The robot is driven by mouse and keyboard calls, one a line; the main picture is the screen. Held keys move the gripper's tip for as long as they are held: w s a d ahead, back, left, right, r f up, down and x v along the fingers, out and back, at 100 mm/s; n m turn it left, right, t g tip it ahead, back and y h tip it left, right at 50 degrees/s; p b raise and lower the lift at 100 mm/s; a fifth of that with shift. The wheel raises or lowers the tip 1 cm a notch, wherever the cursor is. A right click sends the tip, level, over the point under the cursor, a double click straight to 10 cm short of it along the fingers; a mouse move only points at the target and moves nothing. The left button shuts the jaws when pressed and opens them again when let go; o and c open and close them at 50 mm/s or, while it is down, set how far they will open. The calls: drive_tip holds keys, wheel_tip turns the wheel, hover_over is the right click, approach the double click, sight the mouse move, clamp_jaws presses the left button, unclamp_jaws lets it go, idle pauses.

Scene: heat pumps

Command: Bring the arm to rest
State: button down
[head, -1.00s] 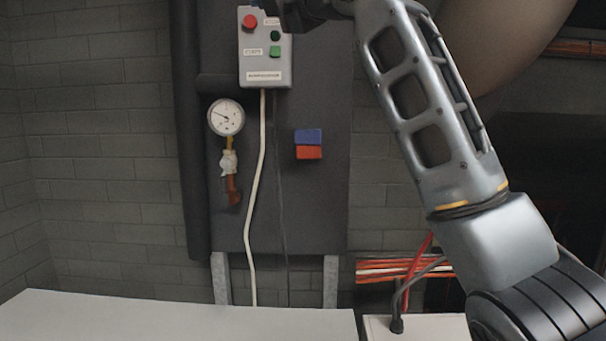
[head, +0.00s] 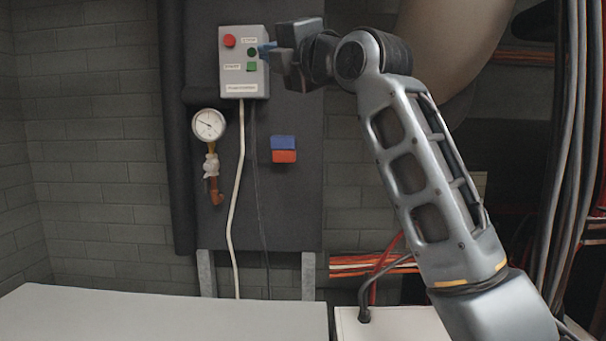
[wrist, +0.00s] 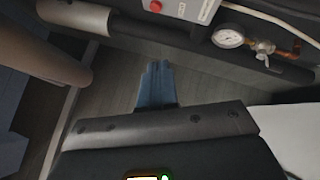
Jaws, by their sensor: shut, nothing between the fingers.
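My gripper (head: 266,52) is at the upper middle of the head view, in front of the right edge of the grey control box (head: 232,76). In the wrist view its blue fingers (wrist: 156,84) are together with nothing between them. They point toward the dark floor, apart from any object there. My arm rises from the lower right and bends at the top toward the box. The box carries a red button and two green ones; part of its right side is hidden behind the fingers.
A round gauge (head: 208,124) with a brown pipe hangs on the dark panel. A blue and red block (head: 284,149) is on the panel. A pale surface (head: 160,318) spans the lower left. Cables (head: 575,150) and a large beige duct (head: 455,40) are at the right.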

drive_tip(key=s+d+f+m+t+h, duration=0.1)
drive_tip(key=s+d+f+m+h, duration=0.25)
drive_tip(key=f, duration=0.85)
drive_tip(key=s+d+f+m+h, duration=0.1)
drive_tip(key=s+d+f+m, duration=0.25)
drive_tip(key=f+m, duration=0.65)
drive_tip(key=s+d+f+m+t+h, duration=0.15)
drive_tip(key=d+f, duration=0.25)
drive_tip(key=f, duration=1.1)
drive_tip(key=s+d+f+m+h, duration=0.2)
drive_tip(key=s+d+f+m, duration=0.15)
drive_tip(key=s+f, duration=0.45)
drive_tip(key=s+d+f+m+h, duration=0.2)
drive_tip(key=s+d+f+m, duration=0.15)
drive_tip(key=s+f, duration=0.4)
drive_tip(key=s+d+m+g+h, duration=0.1)
drive_tip(key=s+d+m, duration=0.1)
drive_tip(key=s, duration=0.9)
drive_tip(key=s+d+r+m+g+h, duration=0.1)
drive_tip(key=s+d+m, duration=0.2)
drive_tip(key=s, duration=0.8)
drive_tip(key=s+d+r+m+g+h, duration=0.1)
drive_tip(key=s+d+m, duration=0.2)
drive_tip(key=s, duration=0.8)
drive_tip(key=shift+d, duration=0.3)
drive_tip(key=shift+g, duration=0.25)
